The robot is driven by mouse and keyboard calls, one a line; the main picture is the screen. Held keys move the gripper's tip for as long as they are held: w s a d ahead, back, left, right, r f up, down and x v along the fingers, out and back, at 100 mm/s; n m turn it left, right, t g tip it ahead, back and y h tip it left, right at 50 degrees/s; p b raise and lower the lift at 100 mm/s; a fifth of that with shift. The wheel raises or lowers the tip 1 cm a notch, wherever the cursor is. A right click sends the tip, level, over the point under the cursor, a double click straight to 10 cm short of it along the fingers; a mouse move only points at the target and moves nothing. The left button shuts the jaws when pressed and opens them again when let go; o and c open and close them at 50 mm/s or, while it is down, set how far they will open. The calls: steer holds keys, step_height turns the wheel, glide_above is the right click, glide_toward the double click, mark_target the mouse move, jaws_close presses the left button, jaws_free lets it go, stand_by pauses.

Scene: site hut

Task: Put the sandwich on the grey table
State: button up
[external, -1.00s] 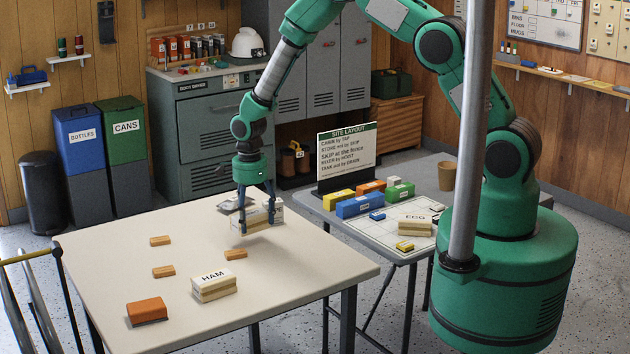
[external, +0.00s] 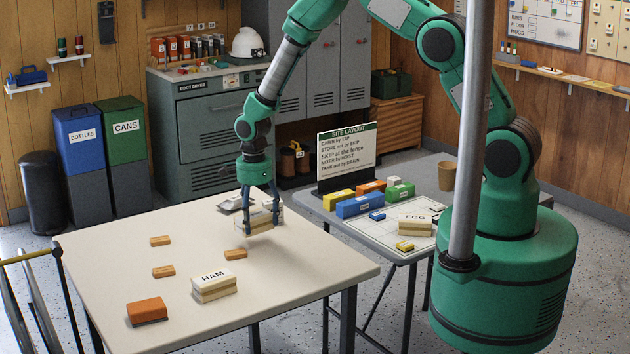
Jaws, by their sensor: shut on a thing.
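My gripper (external: 261,229) is over the back of the large cream table (external: 305,262), pointing down. Its fingers are shut on a pale sandwich (external: 260,222), partly hidden by them; I cannot tell whether it touches the tabletop. A sandwich labelled HAM (external: 214,284) lies at the front of the cream table, apart from my gripper. The grey table (external: 335,212) stands to the right, behind the cream table. A sandwich labelled EGG (external: 414,226) lies on it, on a white gridded sheet.
Orange blocks (external: 147,311) lie on the cream table. A grey-white item (external: 235,201) lies behind my gripper. The grey table holds a site layout sign (external: 346,156), coloured blocks (external: 359,206) and a brown cup (external: 446,176). A gap separates the tables.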

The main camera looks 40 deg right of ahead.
mark_target(257, 215)
steer(key=shift+r, duration=0.1)
step_height(257, 215, up, 23)
steer(key=w+d+m+b, duration=0.15)
steer(key=w+d, duration=0.45)
steer(key=d, duration=0.6)
steer(key=w+d+m, duration=0.3)
steer(key=w+d, duration=0.3)
steer(key=d, duration=0.5)
steer(key=w+d+m+b, duration=0.15)
steer(key=w+d, duration=0.35)
steer(key=d, duration=0.7)
steer(key=d+m+b, duration=0.1)
steer(key=d+m, duration=0.3)
steer(key=d, duration=2.3)
steer(key=s+d+m+b, duration=0.15)
steer(key=s+d, duration=0.35)
steer(key=d, duration=0.8)
steer(key=s+d+m, duration=0.3)
steer(key=s+d, duration=0.1)
steer(key=d, duration=0.8)
step_height(257, 215, down, 18)
steer(key=shift+s+d, duration=0.2)
